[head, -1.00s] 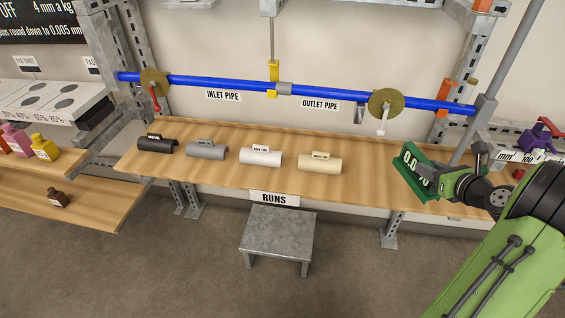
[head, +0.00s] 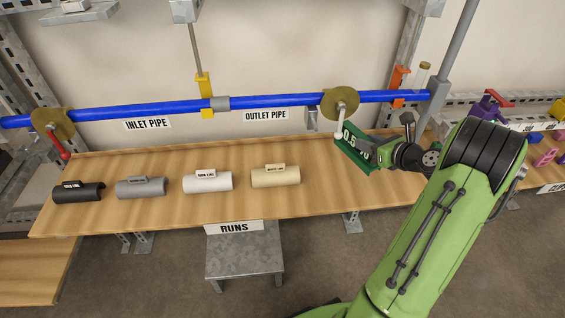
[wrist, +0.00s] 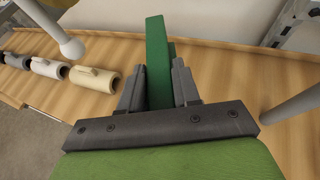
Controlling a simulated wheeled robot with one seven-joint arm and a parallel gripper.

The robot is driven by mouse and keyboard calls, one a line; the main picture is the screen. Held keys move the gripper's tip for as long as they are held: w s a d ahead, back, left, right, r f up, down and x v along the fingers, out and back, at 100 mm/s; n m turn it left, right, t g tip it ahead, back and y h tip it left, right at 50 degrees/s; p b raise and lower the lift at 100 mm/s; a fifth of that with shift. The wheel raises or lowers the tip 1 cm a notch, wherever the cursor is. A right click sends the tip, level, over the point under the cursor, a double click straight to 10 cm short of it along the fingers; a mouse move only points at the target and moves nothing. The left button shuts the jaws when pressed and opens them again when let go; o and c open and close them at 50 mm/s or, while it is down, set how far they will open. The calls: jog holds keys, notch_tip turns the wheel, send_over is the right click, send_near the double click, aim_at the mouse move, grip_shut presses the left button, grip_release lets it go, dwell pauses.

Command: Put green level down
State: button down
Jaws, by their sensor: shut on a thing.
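The green level (head: 353,148) is a green block with a white readout that shows 0.5 and is partly covered on its right side. My gripper (head: 376,156) is shut on it at the right part of the wooden bench, just below the outlet valve handle. In the wrist view the green level (wrist: 156,55) stands up between the two dark fingers of my gripper (wrist: 159,88). It appears held above the bench (head: 320,198); the gap under it cannot be judged exactly.
Black, grey, white and cream pipe pieces (head: 275,176) lie in a row on the bench. The blue pipe (head: 290,101) runs behind, with a white valve handle (head: 340,119) close to the level. A grey post (head: 455,55) stands to the right. Bare bench lies in front of the level.

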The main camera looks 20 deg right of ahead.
jog(key=shift+s, duration=0.2)
notch_tip(320, 180, down, 10)
jog(key=b, duration=0.4)
jog(key=shift+w+f+b, duration=0.1)
jog(key=shift+b, duration=0.25)
jog(key=c, duration=0.8)
grip_release()
